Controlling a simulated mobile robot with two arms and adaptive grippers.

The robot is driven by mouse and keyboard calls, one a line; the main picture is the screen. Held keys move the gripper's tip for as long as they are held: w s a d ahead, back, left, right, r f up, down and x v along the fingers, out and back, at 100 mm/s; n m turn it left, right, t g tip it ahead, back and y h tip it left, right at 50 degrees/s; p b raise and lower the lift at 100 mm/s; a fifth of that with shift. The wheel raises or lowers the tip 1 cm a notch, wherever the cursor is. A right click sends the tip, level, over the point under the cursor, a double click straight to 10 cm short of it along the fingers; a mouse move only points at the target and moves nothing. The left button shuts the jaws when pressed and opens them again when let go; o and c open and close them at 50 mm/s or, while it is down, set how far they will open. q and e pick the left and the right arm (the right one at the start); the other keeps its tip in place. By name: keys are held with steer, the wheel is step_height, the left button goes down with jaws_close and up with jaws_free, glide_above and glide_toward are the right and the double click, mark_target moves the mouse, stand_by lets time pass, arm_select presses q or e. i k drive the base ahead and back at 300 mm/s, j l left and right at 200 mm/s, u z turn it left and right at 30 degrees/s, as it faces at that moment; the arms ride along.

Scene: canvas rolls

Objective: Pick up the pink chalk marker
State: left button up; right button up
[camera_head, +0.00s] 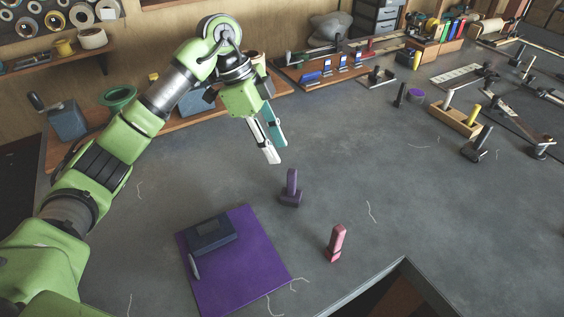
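My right gripper is not in view.
A dark purple stamp-like block (290,189) stands between gripper and marker. A purple mat (257,271) carries a dark box (211,235) and a pen. A dark, grey-edged opening (404,290) is at bottom right. Thread scraps lie about. The bench right of the marker is mostly clear.

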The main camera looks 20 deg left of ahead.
mark_target(333, 252)
steer(key=k+l, duration=0.2)
steer(key=k, duration=0.3)
steer(key=k+l, duration=0.2)
steer(key=k, duration=0.25)
steer(key=k+l, duration=0.2)
steer(key=k, duration=0.3)
